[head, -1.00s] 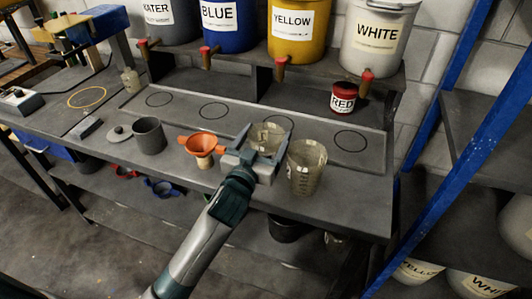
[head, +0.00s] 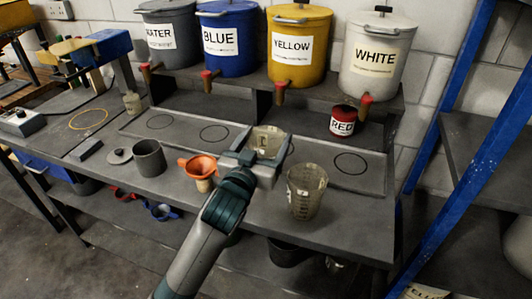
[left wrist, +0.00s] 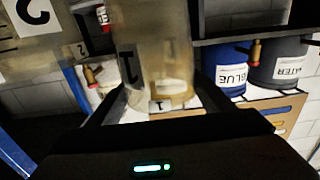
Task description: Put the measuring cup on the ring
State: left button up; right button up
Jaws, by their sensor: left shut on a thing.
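My left gripper (head: 264,154) is shut on a translucent measuring cup (head: 268,140) and holds it upright over the bench, beneath the yellow bucket's tap. The cup also shows between the fingers in the left wrist view (left wrist: 155,50). The black ring (head: 290,149) by this cup is mostly hidden behind the cup and gripper. Other black rings lie under the white tap (head: 350,163), blue tap (head: 214,133) and water tap (head: 160,122). A second measuring cup (head: 306,192) stands near the bench's front edge, right of the gripper. My right gripper is not in view.
An orange funnel (head: 200,167) and a grey pot (head: 149,158) stand left of the gripper. A yellow ring (head: 88,119) lies at the left. A blue post (head: 450,170) rises at the right.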

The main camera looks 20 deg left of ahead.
pick_arm(q)
jog(key=shift+r, duration=1.7)
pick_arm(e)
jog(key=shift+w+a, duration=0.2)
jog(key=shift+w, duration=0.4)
pick_arm(q)
jog(key=shift+f, duration=0.1)
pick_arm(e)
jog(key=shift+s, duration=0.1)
